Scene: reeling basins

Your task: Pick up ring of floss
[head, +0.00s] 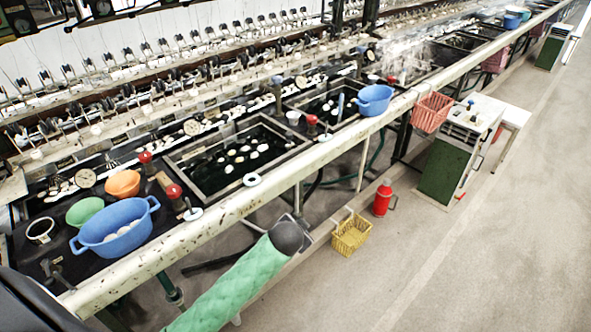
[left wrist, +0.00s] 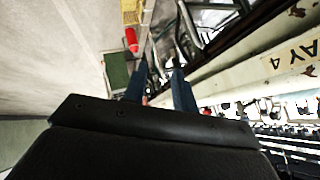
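I cannot make the ring out in the left wrist view. My left gripper (left wrist: 160,68) shows in the left wrist view with its two dark blue fingers apart and nothing visibly held. Its fingers do not show in the head view, so its distance from the ring is unclear. My right gripper is not in view.
A blue two-handled basin (head: 115,228), green bowl (head: 84,211) and orange bowl (head: 122,184) stand on the left. A red-knobbed tool (head: 174,192) stands near the ring. A yellow basket (head: 351,235) and red flask (head: 382,198) are below.

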